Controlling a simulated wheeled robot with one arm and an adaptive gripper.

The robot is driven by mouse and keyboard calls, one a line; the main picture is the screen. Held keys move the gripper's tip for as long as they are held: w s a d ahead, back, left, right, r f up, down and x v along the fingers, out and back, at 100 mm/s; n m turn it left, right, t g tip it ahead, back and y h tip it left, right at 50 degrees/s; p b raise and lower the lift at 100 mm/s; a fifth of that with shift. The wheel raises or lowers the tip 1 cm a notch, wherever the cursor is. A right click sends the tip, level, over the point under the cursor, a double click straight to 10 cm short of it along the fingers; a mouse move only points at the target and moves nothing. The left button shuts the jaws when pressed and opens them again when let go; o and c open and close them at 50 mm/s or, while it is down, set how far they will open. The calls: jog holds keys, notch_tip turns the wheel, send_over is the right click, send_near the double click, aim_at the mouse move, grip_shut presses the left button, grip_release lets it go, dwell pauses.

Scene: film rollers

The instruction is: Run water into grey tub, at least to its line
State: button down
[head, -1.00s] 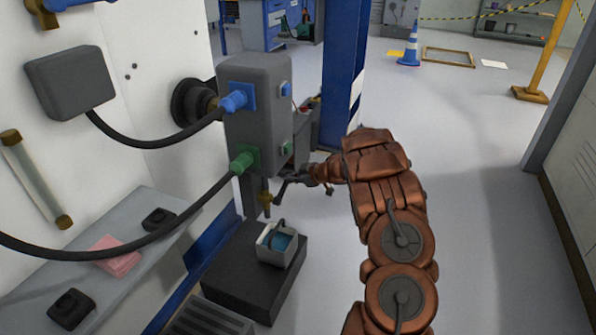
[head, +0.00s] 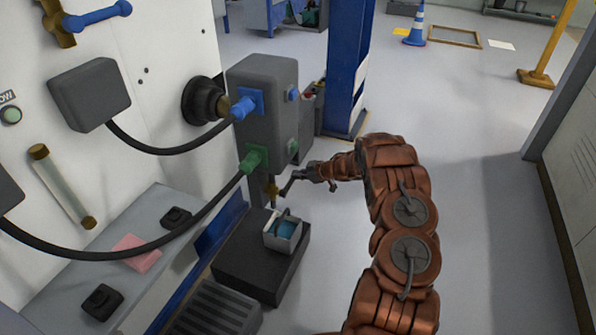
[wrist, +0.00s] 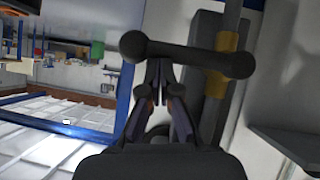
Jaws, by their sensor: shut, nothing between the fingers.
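The grey tub (head: 281,246) stands on a black block below the tap, with blue water (head: 286,231) inside. Its fill line cannot be made out at this size. The brass tap (head: 270,189) hangs under the grey box, above the tub. Its dark bar handle (wrist: 188,58) crosses the wrist view and meets the brass part (wrist: 222,63) at right. My gripper (head: 303,183) is to the right of the tap, close to the handle. In the wrist view the fingers (wrist: 159,78) are shut and empty beside the bar. Whether they touch it, and whether water runs, I cannot tell.
The black block (head: 240,262) sits beside a slatted grey unit (head: 215,312). The grey box (head: 265,105) carries blue and green fittings and dark hoses. A blue post (head: 346,75) stands behind it. A grey bench (head: 75,265) is at left. The floor right of my arm is clear.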

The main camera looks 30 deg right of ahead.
jog(key=shift+d, duration=0.1)
dwell(0.3)
jog(key=w+r+p+v, duration=0.2)
jog(key=p+v, duration=0.1)
jog(key=v, duration=0.9)
jog(key=shift+s+d+r, duration=0.15)
jog(key=shift+s+r, duration=0.2)
jog(key=shift+r, duration=0.05)
